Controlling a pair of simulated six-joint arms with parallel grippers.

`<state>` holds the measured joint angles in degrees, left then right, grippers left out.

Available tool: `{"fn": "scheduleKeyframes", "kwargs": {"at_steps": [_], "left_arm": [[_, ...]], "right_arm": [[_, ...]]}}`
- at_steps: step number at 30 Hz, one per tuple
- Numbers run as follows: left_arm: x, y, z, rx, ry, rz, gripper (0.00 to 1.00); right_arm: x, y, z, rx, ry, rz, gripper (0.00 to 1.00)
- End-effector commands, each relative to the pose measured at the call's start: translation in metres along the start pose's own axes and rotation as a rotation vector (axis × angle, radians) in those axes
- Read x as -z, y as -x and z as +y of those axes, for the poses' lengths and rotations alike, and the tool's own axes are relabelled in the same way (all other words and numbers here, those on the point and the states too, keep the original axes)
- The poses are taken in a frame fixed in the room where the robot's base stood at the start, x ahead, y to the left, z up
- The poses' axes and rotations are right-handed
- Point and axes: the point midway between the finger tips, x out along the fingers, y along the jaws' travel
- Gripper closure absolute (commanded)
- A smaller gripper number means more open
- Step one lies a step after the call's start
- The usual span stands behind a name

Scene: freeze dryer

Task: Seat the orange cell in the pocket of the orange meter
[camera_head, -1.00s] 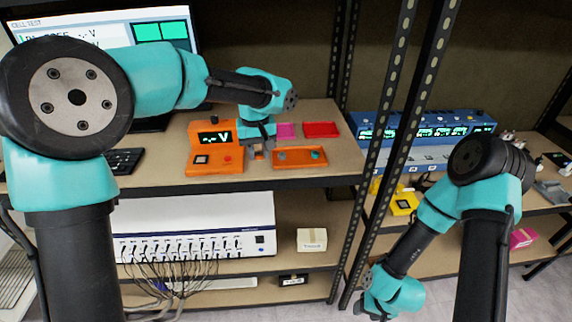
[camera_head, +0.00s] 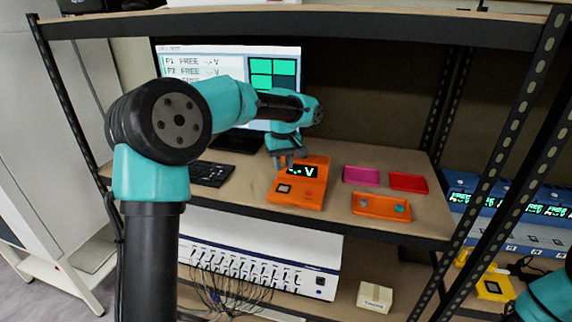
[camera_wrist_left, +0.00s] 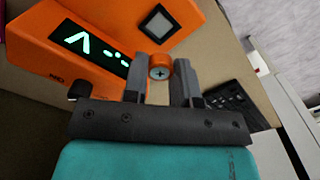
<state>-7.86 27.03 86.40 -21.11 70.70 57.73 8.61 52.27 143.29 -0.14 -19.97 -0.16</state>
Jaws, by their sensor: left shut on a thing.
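The orange meter (camera_head: 312,172) stands on the upper shelf with a lit display. My left gripper (camera_head: 287,163) is above the meter's left side, close to the pocket. In the left wrist view my left gripper (camera_wrist_left: 160,85) is shut on the orange cell (camera_wrist_left: 159,68), a short round piece with a metallic, cross-marked end. The cell is apart from the pocket. My right gripper is out of view; only part of that arm shows at lower right.
An orange tray (camera_head: 366,213) with two small round pieces lies right of the meter. Behind it are a magenta tray (camera_head: 361,174) and a red tray (camera_head: 408,182). A keyboard (camera_head: 210,174) lies left, before a monitor (camera_head: 175,70). A shelf post (camera_head: 510,130) stands right.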

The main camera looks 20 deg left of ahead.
Motion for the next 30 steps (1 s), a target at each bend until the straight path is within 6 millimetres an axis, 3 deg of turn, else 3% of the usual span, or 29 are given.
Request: {"fn": "scheduleKeyframes", "kwargs": {"at_steps": [8,30], "left_arm": [[0.0,-0.008,0.0,0.0,-0.001,0.0,0.96],[0.0,-0.058,0.001,-0.001,-0.002,0.0,0.96]], "right_arm": [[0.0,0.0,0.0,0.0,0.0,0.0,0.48],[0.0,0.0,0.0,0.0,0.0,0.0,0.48]]}}
